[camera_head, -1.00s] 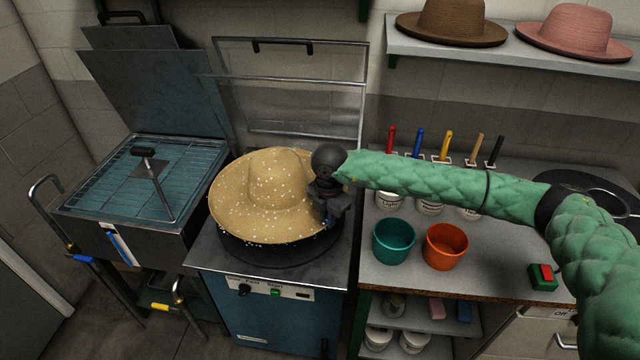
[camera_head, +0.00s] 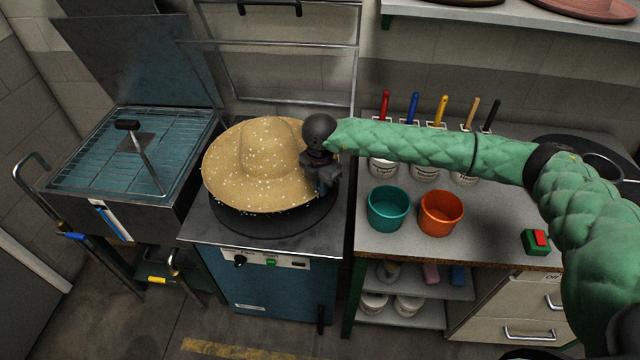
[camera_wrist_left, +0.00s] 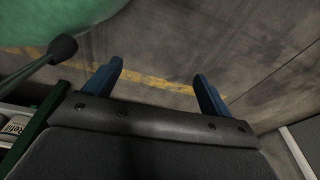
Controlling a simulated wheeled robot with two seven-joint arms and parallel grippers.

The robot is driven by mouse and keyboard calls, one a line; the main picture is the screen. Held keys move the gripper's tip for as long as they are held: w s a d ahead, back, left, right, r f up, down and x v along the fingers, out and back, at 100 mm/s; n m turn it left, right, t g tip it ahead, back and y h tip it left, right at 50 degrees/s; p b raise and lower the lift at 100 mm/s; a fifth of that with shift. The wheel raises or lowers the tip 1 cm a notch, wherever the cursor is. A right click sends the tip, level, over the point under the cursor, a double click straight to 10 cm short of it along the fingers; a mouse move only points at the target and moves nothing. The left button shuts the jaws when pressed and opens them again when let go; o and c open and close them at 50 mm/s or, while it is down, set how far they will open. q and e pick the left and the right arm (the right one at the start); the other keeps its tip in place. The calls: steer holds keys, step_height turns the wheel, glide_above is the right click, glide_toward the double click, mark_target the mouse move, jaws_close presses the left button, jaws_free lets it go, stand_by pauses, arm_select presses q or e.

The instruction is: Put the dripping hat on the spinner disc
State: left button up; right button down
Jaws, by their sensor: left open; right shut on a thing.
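The straw-coloured hat (camera_head: 255,165), speckled with pale drops, is over the dark round spinner disc (camera_head: 270,222) on the blue machine in the head view. It looks slightly tilted, and I cannot tell whether it rests on the disc. My right gripper (camera_head: 322,188) is shut on the hat's right brim. My left gripper (camera_wrist_left: 160,88) is open and empty above the floor in the left wrist view. It is not in the head view.
A wire-rack tank (camera_head: 130,155) stands left of the machine. A clear raised lid (camera_head: 280,70) is behind the disc. On the right bench are a teal bucket (camera_head: 388,209), an orange bucket (camera_head: 440,213) and a red button (camera_head: 540,238).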

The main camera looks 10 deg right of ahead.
steer(key=shift+a+f, duration=0.25)
steer(key=shift+a, duration=0.55)
steer(key=shift+w+a+f, duration=0.1)
steer(key=shift+a+f, duration=0.1)
steer(key=shift+f, duration=0.05)
steer(key=shift+d+f, duration=0.4)
steer(key=shift+f, duration=0.05)
steer(key=shift+d+f, duration=0.45)
steer(key=shift+d, duration=0.1)
steer(key=shift+f+b, duration=0.5)
steer(key=shift+f, duration=0.35)
steer(key=shift+f+b, duration=0.4)
steer(key=shift+f, duration=0.5)
steer(key=shift+f+b, duration=0.4)
steer(key=shift+f, duration=0.2)
arm_select(q)
steer(key=shift+w+d+r, duration=0.35)
steer(key=shift+r, duration=0.25)
steer(key=shift+w+d+r, duration=0.4)
steer(key=shift+r, duration=0.2)
steer(key=shift+w+d+r, duration=0.35)
steer(key=shift+r, duration=0.25)
arm_select(e)
steer(key=shift+f, duration=0.15)
